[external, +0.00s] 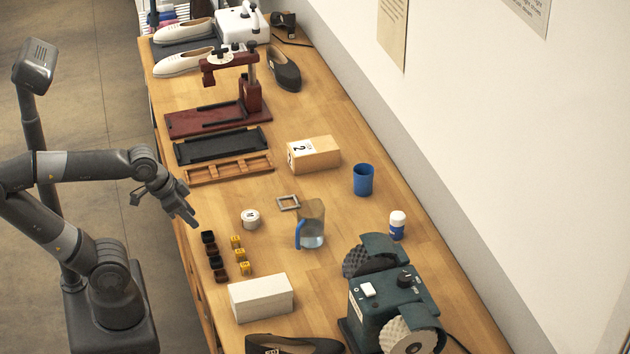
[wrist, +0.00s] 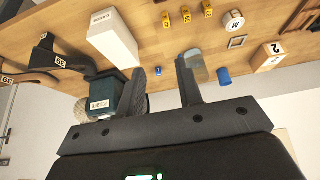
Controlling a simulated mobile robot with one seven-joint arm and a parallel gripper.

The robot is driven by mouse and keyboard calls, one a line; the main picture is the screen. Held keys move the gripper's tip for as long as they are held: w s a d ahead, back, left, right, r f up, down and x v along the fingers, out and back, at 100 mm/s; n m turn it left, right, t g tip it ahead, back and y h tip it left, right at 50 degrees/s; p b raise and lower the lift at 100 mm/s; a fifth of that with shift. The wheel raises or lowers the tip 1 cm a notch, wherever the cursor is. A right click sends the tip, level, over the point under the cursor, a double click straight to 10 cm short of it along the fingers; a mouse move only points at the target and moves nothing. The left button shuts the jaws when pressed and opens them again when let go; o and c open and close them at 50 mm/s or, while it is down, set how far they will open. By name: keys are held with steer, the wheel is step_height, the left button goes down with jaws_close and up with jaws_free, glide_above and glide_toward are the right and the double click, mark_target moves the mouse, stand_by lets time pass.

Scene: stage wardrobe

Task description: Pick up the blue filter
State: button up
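No item is plainly recognisable as a blue filter. A blue cup (external: 363,180) stands upright on the workbench (external: 335,120), right of centre in the external view; it also shows in the wrist view (wrist: 223,76). A clear jug (external: 313,236) with a blue handle stands in front of it. My gripper (external: 163,204) is open and empty at the bench's left edge, apart from all of these. In the wrist view, its spread fingers (wrist: 164,90) partly cover the jug (wrist: 195,66).
A round white tin (external: 251,218), a grey square frame (external: 288,202) and several small yellow and dark blocks lie nearest my gripper. A white box (external: 261,298) and a green grinder (external: 393,300) stand at the front. A wooden block (external: 314,156) marked 2 is farther back.

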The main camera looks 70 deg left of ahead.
steer(key=shift+o, duration=0.5)
steer(key=o, duration=0.6)
steer(key=shift+r, duration=0.1)
